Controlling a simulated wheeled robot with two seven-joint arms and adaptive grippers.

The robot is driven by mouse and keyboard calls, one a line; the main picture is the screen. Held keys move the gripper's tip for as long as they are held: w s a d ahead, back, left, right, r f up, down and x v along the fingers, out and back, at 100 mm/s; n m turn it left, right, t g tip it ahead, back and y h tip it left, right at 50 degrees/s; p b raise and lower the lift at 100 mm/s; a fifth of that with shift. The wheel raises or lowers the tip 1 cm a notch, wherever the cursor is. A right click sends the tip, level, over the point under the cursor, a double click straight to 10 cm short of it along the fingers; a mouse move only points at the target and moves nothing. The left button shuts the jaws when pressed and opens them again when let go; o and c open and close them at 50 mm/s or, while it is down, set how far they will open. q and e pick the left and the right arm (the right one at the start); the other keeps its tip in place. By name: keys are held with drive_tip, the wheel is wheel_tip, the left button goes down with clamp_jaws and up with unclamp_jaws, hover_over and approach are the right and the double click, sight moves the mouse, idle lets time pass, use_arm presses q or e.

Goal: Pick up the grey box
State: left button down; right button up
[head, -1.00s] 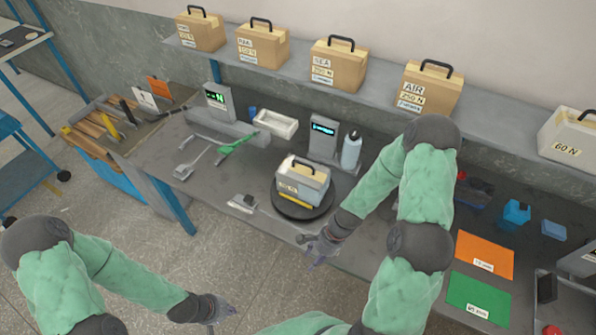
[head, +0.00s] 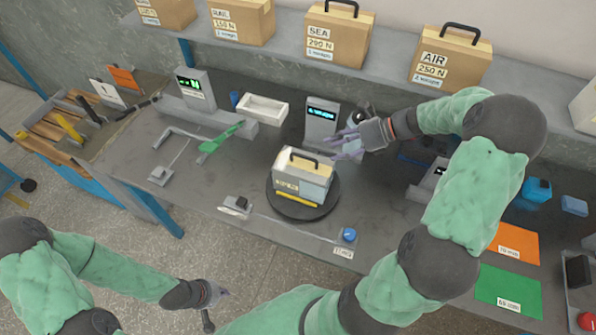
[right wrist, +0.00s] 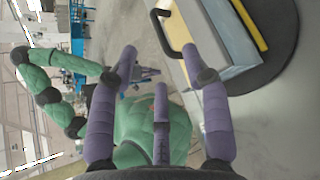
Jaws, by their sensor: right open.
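The grey box (head: 316,189), with a dark handle on top and a label on its front, stands upright on a round dark turntable (head: 274,204) on the workbench. In the right wrist view the box (right wrist: 222,32) shows at the upper right, its handle beside the fingers. My right gripper (head: 346,145) is open and empty, behind and to the right of the box, apart from it. Its spread purple fingers (right wrist: 160,62) fill the middle of the wrist view. My left gripper (head: 219,293) hangs low in front of the bench, far from the box; its fingers are too small to read.
Labelled cardboard boxes (head: 340,40) stand on the shelf behind. A display unit (head: 320,122) stands close to my right gripper. A white tray (head: 263,107), a green tool (head: 218,138) and a blue knob (head: 349,234) lie around the turntable. Orange (head: 514,243) and green (head: 508,290) sheets lie at right.

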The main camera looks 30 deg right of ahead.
sight(305, 157)
drive_tip(key=shift+w+a+f, duration=0.25)
drive_tip(key=shift+a, duration=0.05)
drive_tip(key=b+x, duration=0.1)
drive_tip(key=x, duration=0.3)
drive_tip(key=shift+w+a+f, duration=0.1)
drive_tip(key=shift+a+f, duration=0.05)
drive_tip(key=shift+a, duration=0.15)
drive_tip(key=shift+s+b+x, duration=0.15)
drive_tip(key=shift+b+x, duration=0.4)
drive_tip(key=shift+x, duration=0.75)
drive_tip(key=shift+s+b+x, duration=0.1)
drive_tip(key=shift+b+x, duration=0.45)
drive_tip(key=shift+x, duration=0.75)
drive_tip(key=shift+a, duration=0.15)
drive_tip(key=shift+c, duration=0.3)
clamp_jaws()
